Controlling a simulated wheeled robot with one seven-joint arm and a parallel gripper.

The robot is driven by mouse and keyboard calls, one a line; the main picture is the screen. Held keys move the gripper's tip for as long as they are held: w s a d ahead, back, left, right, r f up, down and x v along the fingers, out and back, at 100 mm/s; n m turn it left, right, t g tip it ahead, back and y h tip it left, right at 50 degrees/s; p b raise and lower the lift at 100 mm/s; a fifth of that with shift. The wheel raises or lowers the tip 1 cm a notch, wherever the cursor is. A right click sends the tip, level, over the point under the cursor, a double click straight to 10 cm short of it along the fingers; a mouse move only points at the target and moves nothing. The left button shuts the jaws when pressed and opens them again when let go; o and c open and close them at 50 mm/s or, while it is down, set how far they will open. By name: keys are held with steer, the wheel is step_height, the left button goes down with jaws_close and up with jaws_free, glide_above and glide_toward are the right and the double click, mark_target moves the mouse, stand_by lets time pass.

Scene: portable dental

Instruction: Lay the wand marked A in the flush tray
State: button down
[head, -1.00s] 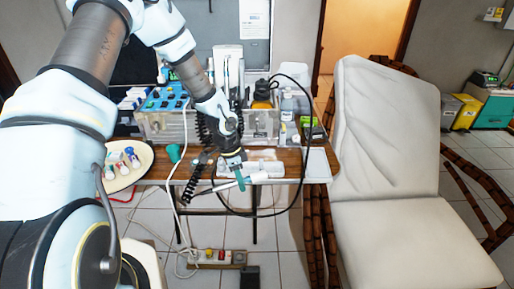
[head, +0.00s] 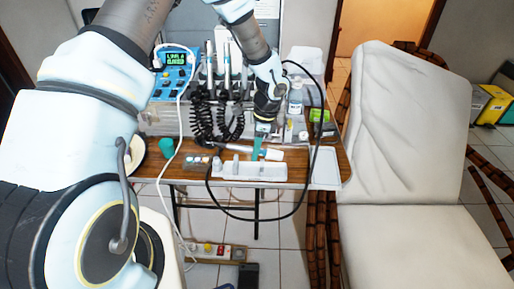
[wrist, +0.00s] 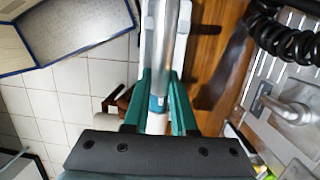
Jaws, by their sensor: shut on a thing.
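My gripper (head: 257,152), with teal fingers, is shut on a white and metallic wand (head: 272,154). In the wrist view, the silver wand (wrist: 160,45) runs lengthwise between the fingers (wrist: 158,100), with a blue-teal band at the grip. I cannot read a letter on it. In the head view, the wand lies sideways above the wooden table, just behind a long white holder (head: 270,172) with raised parts. A flat white tray (head: 325,168) is at the table's right end, apart from the wand. I cannot tell which one is the flush tray.
Black coiled hoses (head: 203,118) and a blue control unit (head: 174,72) stand behind on the left. A green cup (head: 166,149) is at the table's left. A black hose loops around the right side. Bottles (head: 295,98) stand at the back right, beside the reclining chair (head: 395,150).

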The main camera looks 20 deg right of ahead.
steer(key=shift+d+b+x, duration=0.15)
steer(key=shift+b+x, duration=0.35)
steer(key=shift+x, duration=0.25)
steer(key=shift+d+b+x, duration=0.15)
steer(key=shift+b+x, duration=0.35)
steer(key=shift+x, duration=0.25)
steer(key=shift+f, duration=0.5)
steer(key=shift+f+b, duration=0.65)
steer(key=shift+f, duration=0.05)
steer(key=shift+f, duration=0.1)
steer(key=c, duration=0.6)
jaws_free()
steer(key=shift+c, duration=0.2)
